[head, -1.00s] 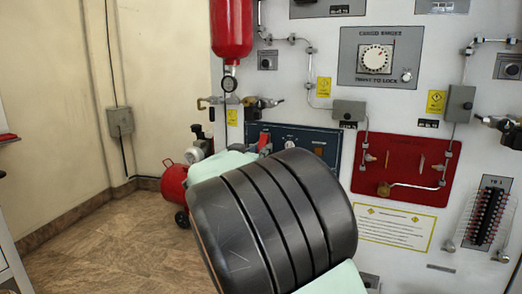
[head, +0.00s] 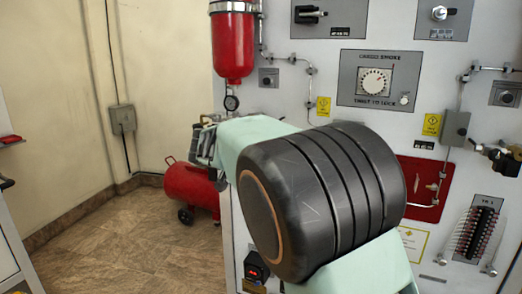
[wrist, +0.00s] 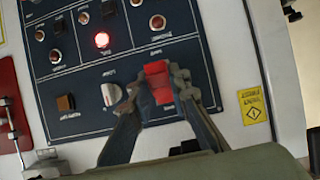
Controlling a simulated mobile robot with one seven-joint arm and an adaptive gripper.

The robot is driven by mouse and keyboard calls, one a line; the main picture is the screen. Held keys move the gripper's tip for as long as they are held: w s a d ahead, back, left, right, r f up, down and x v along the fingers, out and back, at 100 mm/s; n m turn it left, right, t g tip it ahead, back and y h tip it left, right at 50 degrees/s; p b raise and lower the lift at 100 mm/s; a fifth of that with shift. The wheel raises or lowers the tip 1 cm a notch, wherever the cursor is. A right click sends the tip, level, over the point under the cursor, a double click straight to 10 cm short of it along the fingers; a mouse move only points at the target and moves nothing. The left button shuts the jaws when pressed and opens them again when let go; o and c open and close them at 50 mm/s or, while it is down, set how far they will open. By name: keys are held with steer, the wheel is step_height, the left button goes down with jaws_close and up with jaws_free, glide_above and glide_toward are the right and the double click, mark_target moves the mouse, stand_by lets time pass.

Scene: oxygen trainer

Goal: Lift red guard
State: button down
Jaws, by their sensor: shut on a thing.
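The red guard (wrist: 158,76) is a small red cover on the dark blue switch panel (wrist: 75,78) in the wrist view. My gripper (wrist: 157,90) is shut on it, with one finger at its left side and one at its right. I cannot tell how far the guard is tilted. In the head view my gripper (head: 203,142) shows only partly at the left of my arm. My arm hides the blue panel and the guard there.
A lit red lamp (wrist: 101,40), a white knob (wrist: 111,94) and several small switches sit near the guard. A red cylinder (head: 232,45) hangs above my arm in the head view. A red compressor tank (head: 192,187) stands on the floor.

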steer(key=r+g+p, duration=0.1)
steer(key=p, duration=0.2)
steer(key=shift+s+r+y, duration=0.1)
steer(key=shift+y, duration=0.2)
steer(key=shift+g+p, duration=0.4)
steer(key=shift+p, duration=0.3)
steer(key=shift+a+p, duration=0.1)
steer(key=shift+p, duration=0.25)
steer(key=shift+s, duration=0.1)
steer(key=c, duration=1.9)
jaws_free()
steer(key=shift+c, duration=0.2)
steer(key=v, duration=1.1)
steer(key=shift+s+r, duration=0.2)
steer(key=shift+r, duration=0.2)
steer(key=shift+g, duration=0.3)
